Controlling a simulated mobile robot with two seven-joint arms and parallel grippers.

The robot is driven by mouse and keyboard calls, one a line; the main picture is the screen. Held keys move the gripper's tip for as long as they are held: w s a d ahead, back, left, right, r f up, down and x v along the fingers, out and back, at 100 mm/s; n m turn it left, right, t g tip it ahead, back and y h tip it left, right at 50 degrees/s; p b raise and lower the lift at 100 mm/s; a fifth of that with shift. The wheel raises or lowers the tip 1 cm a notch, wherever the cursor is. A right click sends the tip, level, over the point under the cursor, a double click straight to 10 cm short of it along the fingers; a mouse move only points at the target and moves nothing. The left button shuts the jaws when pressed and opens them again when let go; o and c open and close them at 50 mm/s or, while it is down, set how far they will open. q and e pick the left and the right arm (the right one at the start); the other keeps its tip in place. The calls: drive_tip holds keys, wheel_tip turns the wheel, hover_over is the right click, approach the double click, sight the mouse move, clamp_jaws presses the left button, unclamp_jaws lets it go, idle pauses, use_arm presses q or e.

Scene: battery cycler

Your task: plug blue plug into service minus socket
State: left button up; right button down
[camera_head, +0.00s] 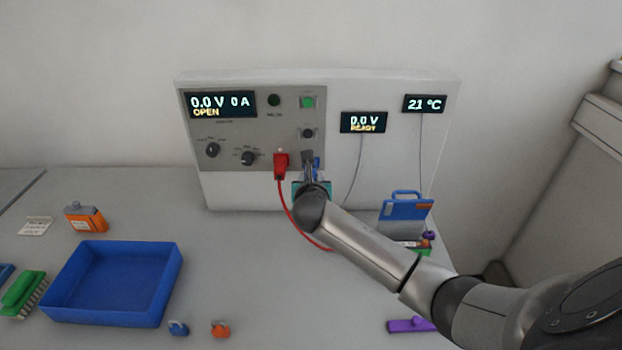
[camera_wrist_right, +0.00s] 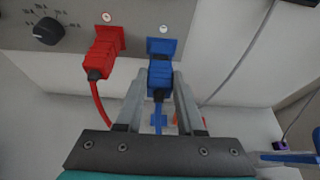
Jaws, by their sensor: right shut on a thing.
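The blue plug (camera_wrist_right: 159,80) is held between the fingers of my right gripper (camera_wrist_right: 160,85), which is shut on it. The blue socket (camera_wrist_right: 163,49) on the grey panel is right in front of the plug's tip. The plug overlaps the socket's lower part in the right wrist view; I cannot tell whether it is inserted. A red plug (camera_wrist_right: 100,62) sits at the red socket to the left, its red cable hanging down. In the head view my right gripper (camera_head: 310,170) is at the panel's lower right and hides most of the blue plug. My left gripper is not in view.
The cycler panel (camera_head: 232,128) has displays and knobs. A blue clip (camera_head: 178,328) and an orange clip (camera_head: 220,329) lie in front.

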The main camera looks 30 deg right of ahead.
idle(0.4)
drive_tip(key=shift+p, duration=0.45)
drive_tip(key=shift+w+d, duration=0.4)
drive_tip(key=shift+w, duration=0.25)
idle(0.4)
drive_tip(key=shift+c, duration=2.2)
unclamp_jaws()
drive_tip(key=p+v, duration=0.2)
drive_tip(key=v, duration=1.3)
drive_tip(key=shift+s+a, duration=0.15)
